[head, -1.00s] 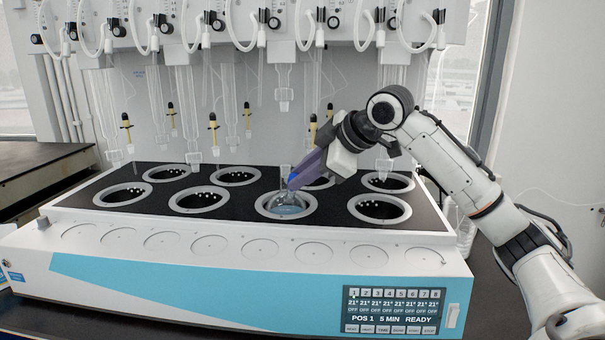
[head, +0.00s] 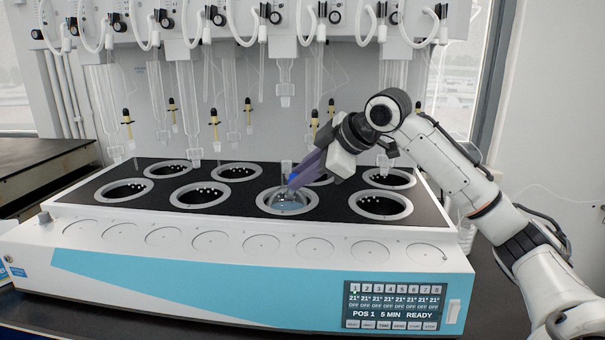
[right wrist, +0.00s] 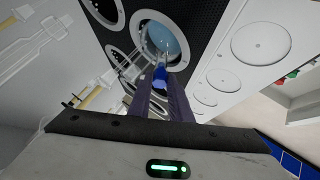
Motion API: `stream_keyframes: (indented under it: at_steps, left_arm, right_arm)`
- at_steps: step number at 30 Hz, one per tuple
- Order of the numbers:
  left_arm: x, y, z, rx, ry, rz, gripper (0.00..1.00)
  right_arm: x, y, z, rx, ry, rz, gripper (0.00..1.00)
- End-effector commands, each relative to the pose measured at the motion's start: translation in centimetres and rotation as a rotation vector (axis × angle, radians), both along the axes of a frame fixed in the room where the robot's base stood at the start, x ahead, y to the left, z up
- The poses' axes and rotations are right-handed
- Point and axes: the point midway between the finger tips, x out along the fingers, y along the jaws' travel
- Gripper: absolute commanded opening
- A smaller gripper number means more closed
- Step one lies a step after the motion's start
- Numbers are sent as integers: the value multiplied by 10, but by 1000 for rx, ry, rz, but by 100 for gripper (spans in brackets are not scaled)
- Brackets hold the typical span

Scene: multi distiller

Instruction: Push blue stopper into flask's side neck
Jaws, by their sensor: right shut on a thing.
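The glass flask (head: 284,203) sits in a front-row well of the distiller, with bluish liquid in it; it also shows in the right wrist view (right wrist: 164,38). My right gripper (head: 294,181) reaches down from the upper right to the flask. It is shut on the blue stopper (right wrist: 160,77), which shows at the fingertips in the right wrist view. The stopper is close to the flask's neck area. The fingers and the small scale hide whether it is seated in the side neck. My left gripper is not in view.
The distiller (head: 100,262) has two rows of wells, the others without visible flasks. Glass tubes and yellow-bodied droppers (head: 214,124) hang behind and above the wells. A control panel (head: 394,306) is at the front right.

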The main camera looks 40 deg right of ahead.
Motion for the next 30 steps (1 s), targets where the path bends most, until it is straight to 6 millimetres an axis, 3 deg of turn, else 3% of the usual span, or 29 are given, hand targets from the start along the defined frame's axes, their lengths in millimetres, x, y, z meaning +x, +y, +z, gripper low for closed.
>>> stream_keyframes:
  at_steps: [12,13,17,26,30]
  left_arm:
    - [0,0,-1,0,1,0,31]
    - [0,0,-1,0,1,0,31]
    - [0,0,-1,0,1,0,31]
    - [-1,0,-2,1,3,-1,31]
    - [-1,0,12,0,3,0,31]
  right_arm:
    - [1,-1,-2,0,0,0,0]
    - [1,-1,-2,0,0,0,21]
    - [1,-1,-2,0,0,0,40]
    - [1,-1,-2,0,0,0,40]
    - [2,3,10,0,0,8,40]
